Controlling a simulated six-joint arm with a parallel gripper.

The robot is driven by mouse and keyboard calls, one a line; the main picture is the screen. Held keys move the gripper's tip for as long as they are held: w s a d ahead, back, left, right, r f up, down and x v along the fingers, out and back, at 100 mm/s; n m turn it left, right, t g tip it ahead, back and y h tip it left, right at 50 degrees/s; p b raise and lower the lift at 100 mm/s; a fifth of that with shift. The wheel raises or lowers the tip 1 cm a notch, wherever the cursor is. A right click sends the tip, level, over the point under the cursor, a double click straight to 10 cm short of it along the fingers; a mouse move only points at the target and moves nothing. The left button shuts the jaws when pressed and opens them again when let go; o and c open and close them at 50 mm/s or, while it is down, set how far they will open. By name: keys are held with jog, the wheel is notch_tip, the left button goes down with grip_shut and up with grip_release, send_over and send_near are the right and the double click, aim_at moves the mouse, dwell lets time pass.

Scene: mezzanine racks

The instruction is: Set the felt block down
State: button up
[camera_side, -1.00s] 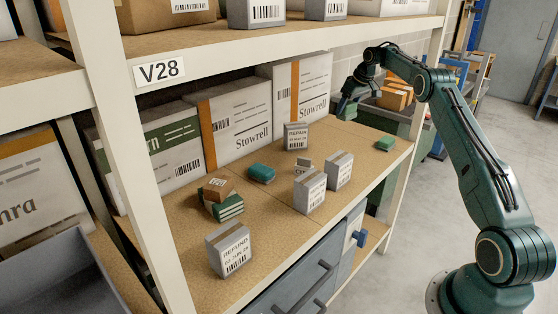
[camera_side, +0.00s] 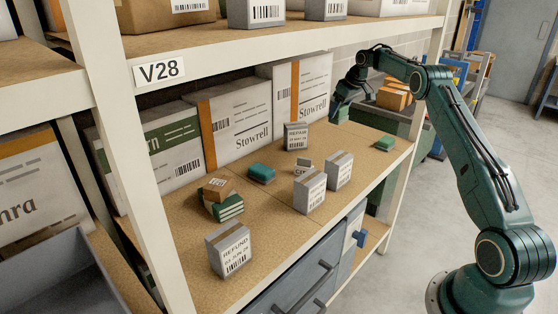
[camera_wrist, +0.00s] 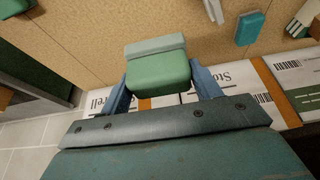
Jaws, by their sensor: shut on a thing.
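My gripper (camera_side: 339,113) hangs over the far right part of the shelf board in the side view, beside the rightmost Stowrell box. In the wrist view my gripper (camera_wrist: 160,85) has its two blue fingers shut on the green felt block (camera_wrist: 158,70), one on each side. The block shows a paler band along its far edge. In the side view the held block is too small and dark to make out clearly. I cannot tell whether it touches the board.
The shelf board (camera_side: 340,205) holds a teal block (camera_side: 262,172), a small green block (camera_side: 385,143) and several grey boxes, one marked REFUND (camera_side: 229,250). A Stowrell box (camera_side: 302,85) stands behind. A white post (camera_side: 405,150) bounds the right end. Bare board lies between the items.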

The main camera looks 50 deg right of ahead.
jog(key=w+a+f+n+y, duration=0.1)
jog(key=a+f+n, duration=0.15)
jog(key=a, duration=0.55)
jog(key=w+a+f+n+g+y, duration=0.15)
jog(key=a+n, duration=0.25)
jog(key=a, duration=0.4)
jog(key=w+a+f+n+y, duration=0.1)
jog(key=a+f+n, duration=0.15)
jog(key=a, duration=0.55)
jog(key=shift+s+a+f+n+g+y, duration=0.2)
jog(key=shift+s+a+f+n+g, duration=0.3)
jog(key=shift+s+a+f+n, duration=2)
jog(key=shift+s+a+f+n+g+y, duration=0.2)
jog(key=shift+s+a+n+g, duration=0.3)
jog(key=shift+a, duration=3.95)
jog(key=shift+s+a+f+n+g+y, duration=0.15)
jog(key=shift+s+a+f+n+g, duration=0.3)
jog(key=shift+s+a+f+n, duration=2.05)
jog(key=shift+w+a+r+m, duration=0.95)
jog(key=shift+w+a+m, duration=0.05)
jog(key=shift+w, duration=0.05)
jog(key=shift+f, duration=1.85)
jog(key=shift+f, duration=0.15)
